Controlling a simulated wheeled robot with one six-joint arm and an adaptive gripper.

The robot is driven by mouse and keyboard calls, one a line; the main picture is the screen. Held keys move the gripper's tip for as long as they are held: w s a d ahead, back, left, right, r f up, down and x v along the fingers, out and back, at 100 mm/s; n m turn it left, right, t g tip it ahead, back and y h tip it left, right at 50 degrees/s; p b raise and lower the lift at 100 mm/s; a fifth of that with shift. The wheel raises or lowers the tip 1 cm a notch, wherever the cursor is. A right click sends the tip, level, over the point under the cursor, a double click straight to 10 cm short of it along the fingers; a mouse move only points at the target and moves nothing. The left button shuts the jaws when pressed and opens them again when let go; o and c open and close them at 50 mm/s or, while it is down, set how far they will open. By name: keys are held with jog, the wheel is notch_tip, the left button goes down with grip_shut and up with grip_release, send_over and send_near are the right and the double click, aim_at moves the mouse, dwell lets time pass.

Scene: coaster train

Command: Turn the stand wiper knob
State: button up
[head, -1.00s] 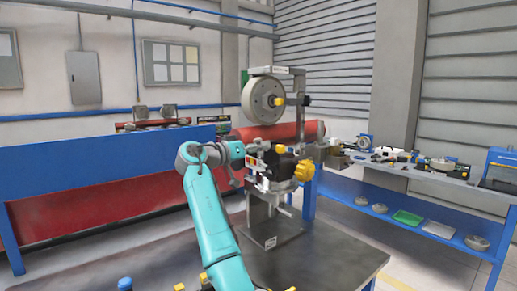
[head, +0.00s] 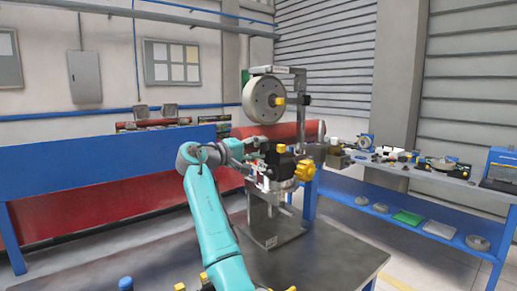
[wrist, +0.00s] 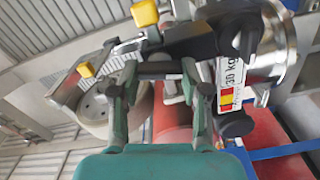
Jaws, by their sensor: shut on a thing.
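The stand (head: 300,90) rises from the table with a grey wheel (head: 263,99) near its top. A lobed yellow knob (head: 304,170) sits on the right of its dark lower body. My gripper (head: 257,165) is at the left of this body. In the wrist view my gripper (wrist: 160,72) has both fingers closed around a dark piece, which I take to be the stand wiper knob (wrist: 160,70); it is mostly hidden by the fingers. A yellow knob (wrist: 145,12) and a smaller yellow piece (wrist: 86,69) lie beyond the fingertips.
The grey table (head: 330,260) carries the stand. A blue panel (head: 110,165) stands behind at left. A red cylinder (head: 280,132) lies behind the stand. A bench with a blue lower shelf (head: 410,225) and several tools is at the right.

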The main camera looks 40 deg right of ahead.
jog(key=shift+n, duration=1.6)
jog(key=shift+f, duration=0.1)
jog(key=o, duration=1.1)
jog(key=shift+o, duration=0.2)
jog(key=a, duration=1.2)
jog(key=shift+s, duration=0.15)
